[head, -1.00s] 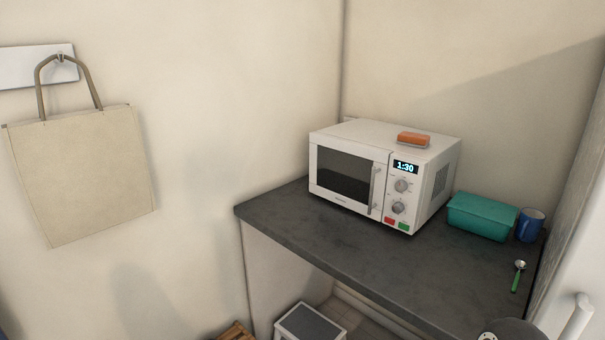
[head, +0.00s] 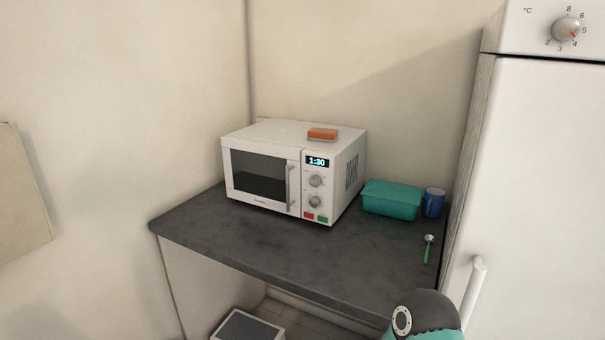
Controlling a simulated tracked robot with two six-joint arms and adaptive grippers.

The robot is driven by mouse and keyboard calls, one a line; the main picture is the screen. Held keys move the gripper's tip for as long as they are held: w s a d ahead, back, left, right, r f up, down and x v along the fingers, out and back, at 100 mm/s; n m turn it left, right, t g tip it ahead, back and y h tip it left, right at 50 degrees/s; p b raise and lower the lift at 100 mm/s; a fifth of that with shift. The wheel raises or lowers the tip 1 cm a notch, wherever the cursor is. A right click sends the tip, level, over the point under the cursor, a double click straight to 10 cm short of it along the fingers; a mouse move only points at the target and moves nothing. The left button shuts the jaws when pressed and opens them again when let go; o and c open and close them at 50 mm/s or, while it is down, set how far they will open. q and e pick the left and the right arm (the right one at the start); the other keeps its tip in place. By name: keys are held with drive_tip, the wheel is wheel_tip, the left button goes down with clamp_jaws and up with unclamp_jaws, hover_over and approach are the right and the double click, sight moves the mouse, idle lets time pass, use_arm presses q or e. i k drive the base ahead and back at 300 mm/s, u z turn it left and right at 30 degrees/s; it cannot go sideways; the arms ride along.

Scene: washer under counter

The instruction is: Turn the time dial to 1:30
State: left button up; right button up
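A white microwave (head: 262,135) stands on the dark counter with its door shut. Its display (head: 317,161) reads 1:30. Two round grey dials sit below the display, an upper dial (head: 316,181) and a lower dial (head: 315,202). The frames do not show which of them is the time dial. A red and a green button lie under the dials. Neither of my grippers is in view. A dark and teal rounded part, seemingly mine, shows at the bottom right, well apart from the microwave.
An orange block (head: 322,134) lies on the microwave. A teal box (head: 391,199), a blue mug (head: 433,202) and a green-handled spoon (head: 428,249) are on the counter (head: 270,250) to its right. A white fridge (head: 535,190) borders the right. The counter's front is clear.

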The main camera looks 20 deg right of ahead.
sight(315, 202)
drive_tip(key=u, duration=1.35)
drive_tip(key=i, duration=0.1)
drive_tip(key=z, duration=2.5)
drive_tip(key=k, duration=0.95)
drive_tip(key=u, duration=0.55)
drive_tip(key=i, duration=1)
drive_tip(key=u, duration=0.1)
